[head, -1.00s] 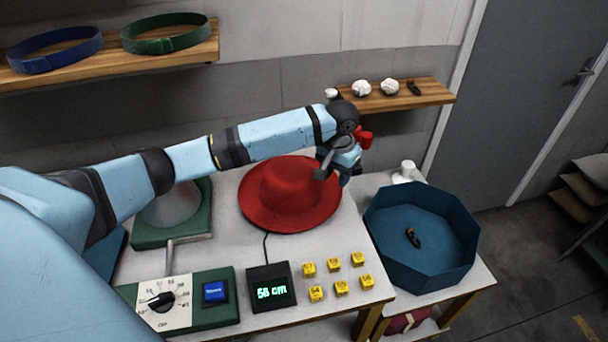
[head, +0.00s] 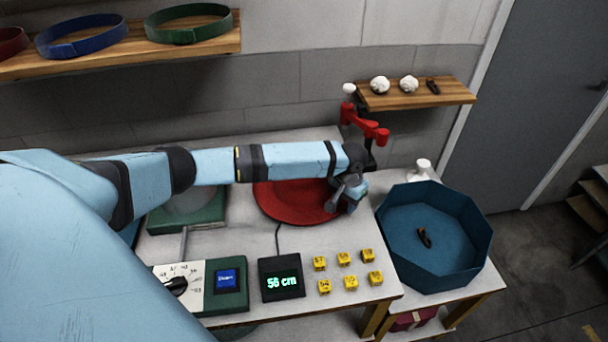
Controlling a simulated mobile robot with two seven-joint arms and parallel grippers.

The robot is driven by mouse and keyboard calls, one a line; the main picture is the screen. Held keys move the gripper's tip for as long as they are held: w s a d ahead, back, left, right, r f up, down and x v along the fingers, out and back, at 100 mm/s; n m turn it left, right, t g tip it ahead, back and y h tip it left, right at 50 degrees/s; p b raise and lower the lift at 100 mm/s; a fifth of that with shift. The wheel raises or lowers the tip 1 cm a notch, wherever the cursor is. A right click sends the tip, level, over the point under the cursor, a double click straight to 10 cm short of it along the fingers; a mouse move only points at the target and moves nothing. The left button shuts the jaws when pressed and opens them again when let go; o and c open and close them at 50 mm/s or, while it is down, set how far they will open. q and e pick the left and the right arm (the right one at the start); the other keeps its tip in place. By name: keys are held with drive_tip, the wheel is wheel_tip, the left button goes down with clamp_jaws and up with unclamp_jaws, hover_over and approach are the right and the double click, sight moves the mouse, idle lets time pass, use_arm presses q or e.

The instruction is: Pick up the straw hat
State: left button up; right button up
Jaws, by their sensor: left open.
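A red hat (head: 285,211) lies on the white table, and its wide brim shows below my left arm. The arm hides its crown and far side. I see no straw-coloured hat in this view. My left gripper (head: 345,203) is at the right edge of the red hat's brim, pointing down, open. I cannot tell whether its fingers touch the brim. My right gripper is not in view.
An octagonal blue box (head: 480,245) with a small dark item stands on the right. A display (head: 281,279) reading 56 cm, several yellow blocks (head: 344,258) and a dial panel (head: 180,285) fill the front. A red-handled device (head: 365,127) stands behind the gripper.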

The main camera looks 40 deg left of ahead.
use_arm(q)
drive_tip(key=shift+w+f, duration=0.1)
drive_tip(key=shift+f, duration=0.65)
clamp_jaws()
drive_tip(key=shift+r, duration=0.1)
wheel_tip(320, 180, up, 20)
drive_tip(key=shift+b, duration=0.35)
idle(0.5)
